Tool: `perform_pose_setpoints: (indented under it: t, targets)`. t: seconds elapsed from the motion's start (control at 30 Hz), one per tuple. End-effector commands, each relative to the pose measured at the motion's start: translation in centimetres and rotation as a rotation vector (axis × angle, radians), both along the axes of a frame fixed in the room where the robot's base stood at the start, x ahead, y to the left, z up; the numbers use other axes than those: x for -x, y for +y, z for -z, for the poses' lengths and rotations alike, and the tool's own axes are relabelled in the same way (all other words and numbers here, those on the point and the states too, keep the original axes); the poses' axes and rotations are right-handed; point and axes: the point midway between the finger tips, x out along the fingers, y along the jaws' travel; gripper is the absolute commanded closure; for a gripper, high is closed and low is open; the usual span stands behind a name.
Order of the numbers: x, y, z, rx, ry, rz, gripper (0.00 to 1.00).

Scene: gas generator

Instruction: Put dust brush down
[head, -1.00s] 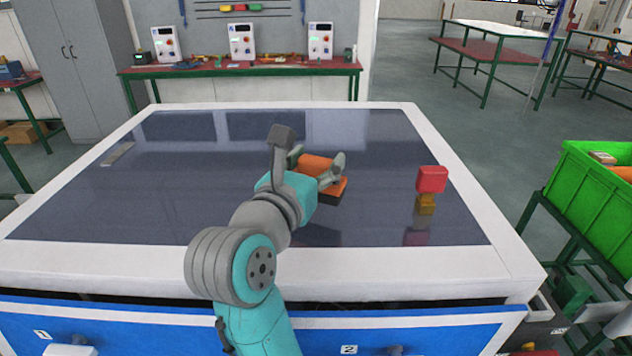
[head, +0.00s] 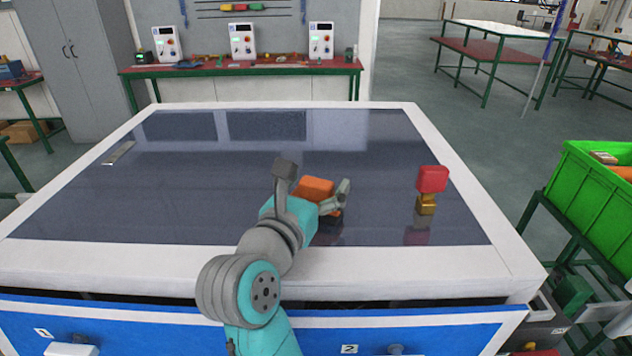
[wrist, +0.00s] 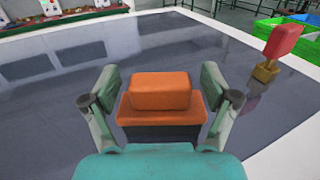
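The dust brush (head: 317,188) is an orange block with a wider orange base and a dark underside. It is upright at the dark glossy tabletop, right of centre, and seems to rest on it. In the wrist view the brush (wrist: 161,92) lies between the fingers of my gripper (wrist: 161,83). The fingers are spread on either side, with narrow gaps visible beside the upper block. In the head view my gripper (head: 315,180) is low over the table and partly hides the brush.
A red block on a gold base (head: 431,182) stands on the table to the right. A thin metal plate (head: 119,153) lies at the far left. The table's white rim (head: 470,193) surrounds the top. A green crate (head: 592,198) stands right of the table.

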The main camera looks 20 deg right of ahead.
Motion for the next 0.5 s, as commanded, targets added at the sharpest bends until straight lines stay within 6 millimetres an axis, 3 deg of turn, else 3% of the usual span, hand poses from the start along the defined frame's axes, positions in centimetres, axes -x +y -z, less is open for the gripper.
perform_pose_setpoints:
  t: [0.27,0.5]
  targets:
    - [0.0,0.0,-0.5,0.000,-0.001,0.000,0.14]
    - [2.5,2.7,-0.3,0.000,0.000,-0.005,0.14]
